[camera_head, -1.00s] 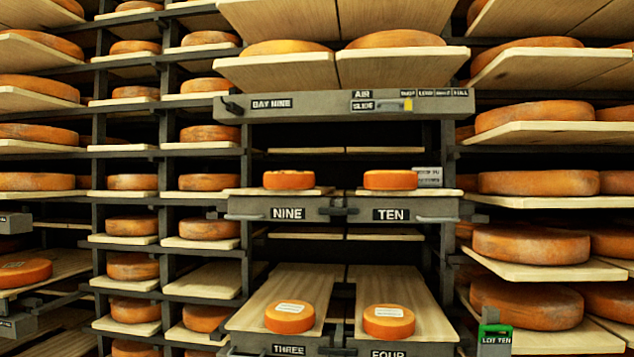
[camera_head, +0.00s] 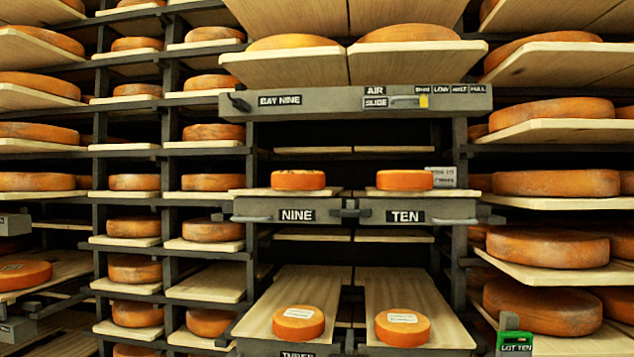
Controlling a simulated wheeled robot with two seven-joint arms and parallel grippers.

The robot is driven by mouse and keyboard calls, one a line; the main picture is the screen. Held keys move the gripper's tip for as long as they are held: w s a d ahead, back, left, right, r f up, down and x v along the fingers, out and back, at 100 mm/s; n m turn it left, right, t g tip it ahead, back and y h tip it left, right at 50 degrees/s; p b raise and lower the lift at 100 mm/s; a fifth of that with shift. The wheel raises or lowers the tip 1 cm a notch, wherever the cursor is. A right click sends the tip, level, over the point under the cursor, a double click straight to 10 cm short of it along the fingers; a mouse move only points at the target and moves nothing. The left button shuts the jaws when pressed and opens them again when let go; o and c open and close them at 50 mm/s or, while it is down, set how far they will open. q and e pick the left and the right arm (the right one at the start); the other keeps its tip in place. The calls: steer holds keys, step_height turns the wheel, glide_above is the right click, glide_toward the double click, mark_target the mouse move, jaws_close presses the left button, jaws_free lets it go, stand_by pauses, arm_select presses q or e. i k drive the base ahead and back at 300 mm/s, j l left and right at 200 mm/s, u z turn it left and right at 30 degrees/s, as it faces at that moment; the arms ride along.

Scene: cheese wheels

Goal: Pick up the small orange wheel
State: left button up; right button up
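Small orange wheels sit in the middle bay. One small wheel (camera_head: 298,180) lies flat on the board above the NINE label (camera_head: 296,215). Another small wheel (camera_head: 404,180) lies on the board above the TEN label (camera_head: 405,217). Lower down, a small wheel with a white label (camera_head: 298,323) lies on the board marked THREE. A similar labelled wheel (camera_head: 402,328) lies on the board beside it. I cannot tell which one the task means. Neither of my grippers shows in the head view.
A grey beam (camera_head: 355,102) with BAY NINE and AIR SLIDE labels crosses above the middle bay. Racks of larger wheels (camera_head: 547,247) stand on both sides. A green LOT TEN tag (camera_head: 514,342) hangs at the lower right. A white card (camera_head: 441,177) stands behind the TEN wheel.

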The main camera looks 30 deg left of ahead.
mark_target(280, 180)
steer(key=u, duration=1)
